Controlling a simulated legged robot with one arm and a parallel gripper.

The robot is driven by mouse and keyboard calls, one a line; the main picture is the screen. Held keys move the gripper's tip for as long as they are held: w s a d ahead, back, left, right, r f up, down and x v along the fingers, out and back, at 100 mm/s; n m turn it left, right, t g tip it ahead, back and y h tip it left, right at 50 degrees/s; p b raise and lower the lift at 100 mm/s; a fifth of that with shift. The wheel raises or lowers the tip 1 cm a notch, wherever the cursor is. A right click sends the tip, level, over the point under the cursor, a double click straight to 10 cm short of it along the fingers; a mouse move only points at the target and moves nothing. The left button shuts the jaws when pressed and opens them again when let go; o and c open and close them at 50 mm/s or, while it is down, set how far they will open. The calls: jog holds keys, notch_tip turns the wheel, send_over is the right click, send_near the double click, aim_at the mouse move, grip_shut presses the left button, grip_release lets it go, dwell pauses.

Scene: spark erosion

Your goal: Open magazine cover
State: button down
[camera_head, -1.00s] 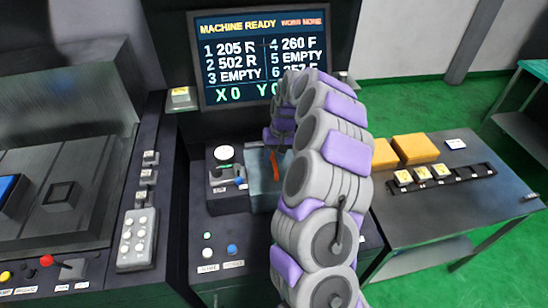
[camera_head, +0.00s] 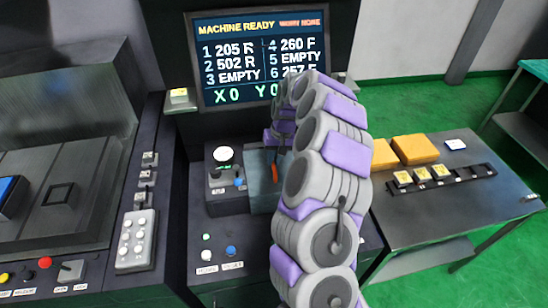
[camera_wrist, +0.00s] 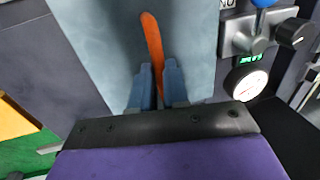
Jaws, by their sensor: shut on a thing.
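The magazine cover is a grey-blue panel, seen in the wrist view (camera_wrist: 105,45) and partly in the head view (camera_head: 260,191), where my arm hides much of it. An orange handle (camera_wrist: 152,38) stands out on the panel; in the head view it is a small orange strip (camera_head: 275,173). My gripper (camera_wrist: 157,72) is shut on the orange handle, one blue finger on each side. The panel looks shut, though its far edges are hidden.
A round gauge (camera_wrist: 246,84) shows beside the panel in the wrist view. A side table (camera_head: 440,215) with yellow blocks (camera_head: 415,149) and a black rack (camera_head: 440,182) is at right. A screen (camera_head: 240,60) stands behind.

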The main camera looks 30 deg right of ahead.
jog(key=s+d, duration=0.1)
jog(key=d, duration=0.4)
jog(key=s+d, duration=0.2)
jog(key=d, duration=0.3)
jog(key=s+d, duration=0.1)
jog(key=d, duration=0.3)
jog(key=shift+s+d+p, duration=0.2)
jog(key=shift+d+p, duration=0.2)
jog(key=c, duration=1.1)
grip_release()
jog(key=d+r, duration=0.1)
jog(key=r, duration=0.4)
jog(key=d+r+p, duration=0.1)
jog(key=r, duration=0.5)
jog(key=d+r, duration=0.1)
jog(key=r, duration=0.5)
jog(key=shift+s+d+p, duration=0.25)
jog(key=shift+s+p, duration=0.1)
